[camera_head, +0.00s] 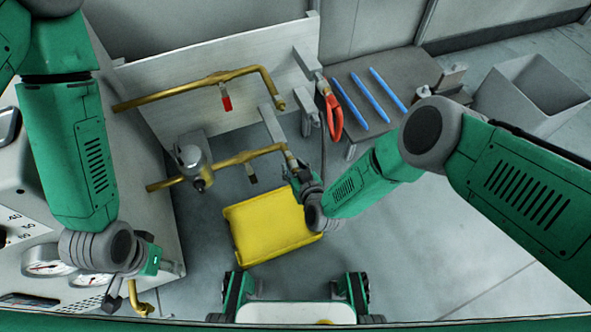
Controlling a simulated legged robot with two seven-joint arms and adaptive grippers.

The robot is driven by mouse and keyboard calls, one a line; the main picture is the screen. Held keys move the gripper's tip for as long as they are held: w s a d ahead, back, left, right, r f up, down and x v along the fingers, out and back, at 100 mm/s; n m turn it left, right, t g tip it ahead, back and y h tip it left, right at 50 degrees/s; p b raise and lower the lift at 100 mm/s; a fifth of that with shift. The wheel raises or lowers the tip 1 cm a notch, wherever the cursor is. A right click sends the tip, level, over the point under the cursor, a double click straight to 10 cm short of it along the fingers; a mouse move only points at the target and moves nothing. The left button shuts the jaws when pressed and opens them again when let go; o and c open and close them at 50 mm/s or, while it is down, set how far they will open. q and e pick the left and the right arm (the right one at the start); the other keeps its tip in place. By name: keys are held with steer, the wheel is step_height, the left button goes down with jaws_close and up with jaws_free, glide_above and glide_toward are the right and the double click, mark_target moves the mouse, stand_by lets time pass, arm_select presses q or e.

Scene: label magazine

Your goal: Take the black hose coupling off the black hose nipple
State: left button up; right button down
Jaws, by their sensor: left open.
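A brass pipe (240,158) runs to the right and ends at a small fitting (290,156). I take this fitting to be around the black hose nipple, but nipple and coupling are too small and dark to tell apart. A thin dark hose (323,150) runs down beside it. My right gripper (294,174) is at this pipe end, reaching in from the lower right. Its fingers are dark and small, so I cannot tell whether they are shut on the coupling. My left gripper (145,285) is open at the lower left, far from the pipe end.
An upper brass pipe (190,92) carries a red-handled valve (226,103). Blue rods (362,98) lie on a grey table (400,70). A yellow box (270,228) stands below the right gripper. Gauges (48,267) are left.

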steer(key=shift+s+d+p, duration=0.4)
steer(key=shift+s+p, duration=0.1)
steer(key=shift+s, duration=0.45)
steer(key=shift+s+d+p, duration=0.35)
steer(key=shift+s+p, duration=0.15)
steer(key=shift+s, duration=0.4)
steer(key=shift+s+d+p, duration=0.4)
steer(key=shift+s+p, duration=0.1)
steer(key=shift+s, duration=0.45)
